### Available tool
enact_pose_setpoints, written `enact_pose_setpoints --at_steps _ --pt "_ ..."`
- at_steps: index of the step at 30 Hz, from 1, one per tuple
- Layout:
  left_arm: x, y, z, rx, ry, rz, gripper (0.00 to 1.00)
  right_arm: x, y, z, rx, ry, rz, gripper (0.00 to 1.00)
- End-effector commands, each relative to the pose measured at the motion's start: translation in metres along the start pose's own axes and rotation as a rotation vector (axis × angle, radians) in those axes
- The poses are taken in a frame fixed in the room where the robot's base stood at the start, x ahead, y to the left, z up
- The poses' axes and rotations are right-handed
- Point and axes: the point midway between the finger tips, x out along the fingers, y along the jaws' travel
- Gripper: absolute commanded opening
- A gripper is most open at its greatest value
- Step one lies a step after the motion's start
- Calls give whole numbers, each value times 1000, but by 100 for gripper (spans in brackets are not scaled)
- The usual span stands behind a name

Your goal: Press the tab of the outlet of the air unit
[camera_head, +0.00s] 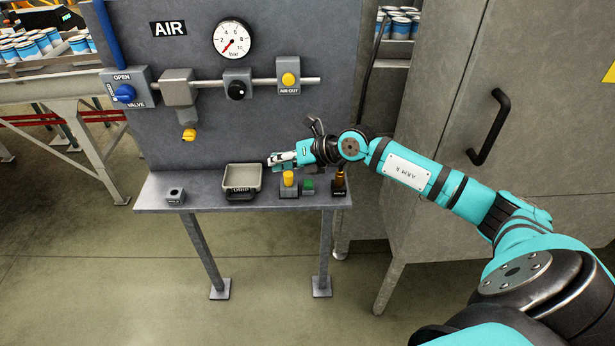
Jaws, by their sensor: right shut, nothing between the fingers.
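The air unit is a grey panel (200,130) marked AIR. Its outlet (289,92), labelled AIR OUT, is a grey block at the right end of the pipe with a yellow round tab (288,79) on it. My right gripper (272,160) is shut and empty. It points left, below the outlet and apart from it, over the back right of the shelf. My left gripper is not in view.
The shelf (150,195) carries a drip tray (229,192), a yellow-topped block (289,188), a green piece (308,187) and a small brass-coloured part (340,182). A gauge (233,39), a black knob (237,89) and a blue valve knob (124,93) are on the panel. A grey cabinet (450,120) stands at the right.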

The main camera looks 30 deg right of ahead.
Motion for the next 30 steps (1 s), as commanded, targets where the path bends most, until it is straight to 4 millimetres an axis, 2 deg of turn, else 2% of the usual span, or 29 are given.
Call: enact_pose_setpoints --at_steps 1,4,9,22,30 --pt "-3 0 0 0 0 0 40 -14 -16 14 -72 23 -91 0" --pt "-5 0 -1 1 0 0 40 -32 -41 28 -152 56 -221 0" --pt "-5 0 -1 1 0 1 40 -48 -58 39 -199 73 -317 0" --pt "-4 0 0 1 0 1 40 -48 -61 39 -202 74 -323 0" --pt "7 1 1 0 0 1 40 -37 -73 25 -201 77 -322 0"
